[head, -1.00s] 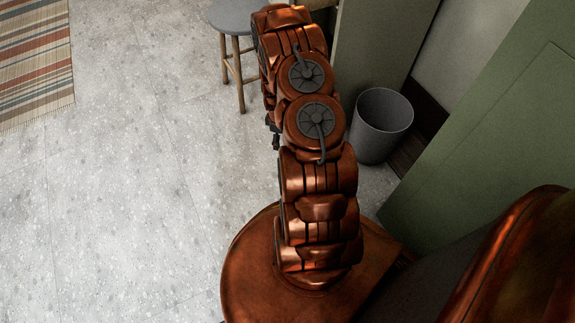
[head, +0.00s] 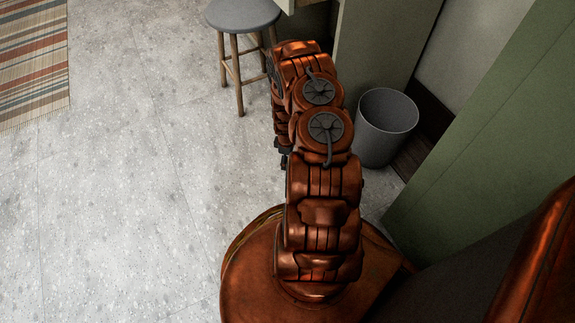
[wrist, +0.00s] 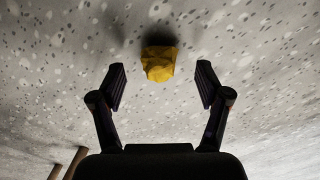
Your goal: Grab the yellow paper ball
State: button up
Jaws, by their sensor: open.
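The yellow paper ball (wrist: 159,64) is a crumpled lump on the speckled floor, in the upper middle of the wrist view. My gripper (wrist: 160,85) is open, with one dark finger to the left and one to the right. The ball shows between and slightly beyond the fingertips, with clear gaps on both sides. Nothing is held. In the head view the ball is not visible, and only a small dark part of my gripper (head: 284,158) shows at the left of my arm.
A grey stool (head: 242,15) with wooden legs stands beyond my arm. A grey bin (head: 385,128) stands to the right, near a green panel (head: 480,140). A striped rug (head: 32,62) lies at the far left. The floor (head: 120,190) on the left is clear.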

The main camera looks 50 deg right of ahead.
notch_tip(320, 180, down, 3)
jog(key=shift+r+b, duration=0.1)
jog(key=shift+b, duration=0.55)
jog(key=shift+c, duration=0.5)
jog(key=c, duration=0.7)
